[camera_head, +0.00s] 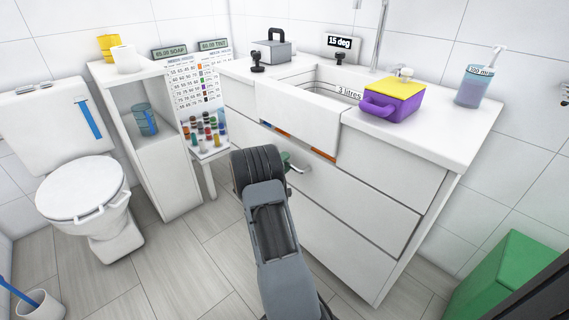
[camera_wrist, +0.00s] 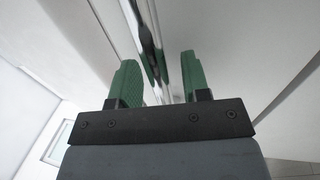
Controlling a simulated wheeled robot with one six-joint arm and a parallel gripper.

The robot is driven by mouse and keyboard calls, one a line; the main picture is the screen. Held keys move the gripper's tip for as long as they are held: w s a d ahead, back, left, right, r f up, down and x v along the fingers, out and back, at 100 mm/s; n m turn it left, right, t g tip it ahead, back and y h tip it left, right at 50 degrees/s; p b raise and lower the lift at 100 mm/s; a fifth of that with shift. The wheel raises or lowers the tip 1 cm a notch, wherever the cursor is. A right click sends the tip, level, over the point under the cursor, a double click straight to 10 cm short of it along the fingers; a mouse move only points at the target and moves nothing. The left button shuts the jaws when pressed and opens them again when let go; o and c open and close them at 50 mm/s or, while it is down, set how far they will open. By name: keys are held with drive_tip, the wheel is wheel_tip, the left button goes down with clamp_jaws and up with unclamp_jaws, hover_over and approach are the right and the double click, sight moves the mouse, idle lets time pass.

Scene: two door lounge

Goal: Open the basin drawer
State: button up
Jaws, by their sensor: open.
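The basin cabinet (camera_head: 365,210) is white, with drawer fronts stacked below the sink. The upper drawer front (camera_head: 340,182) has a bar handle (camera_head: 301,168), partly hidden by my arm. A narrow gap above this front shows orange and blue strips. My gripper (camera_head: 287,162) is at the handle's left end, mostly hidden behind my wrist in the head view. In the wrist view my gripper (camera_wrist: 162,82) has its two green fingers apart, with a shiny bar (camera_wrist: 150,45) running between them. I cannot tell whether either finger touches it.
A purple box with a yellow lid (camera_head: 393,98) and a soap bottle (camera_head: 474,86) stand on the counter. A toilet (camera_head: 82,190) and a shelf unit (camera_head: 168,175) are left. A green bin (camera_head: 508,280) stands right.

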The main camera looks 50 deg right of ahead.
clamp_jaws()
idle(0.5)
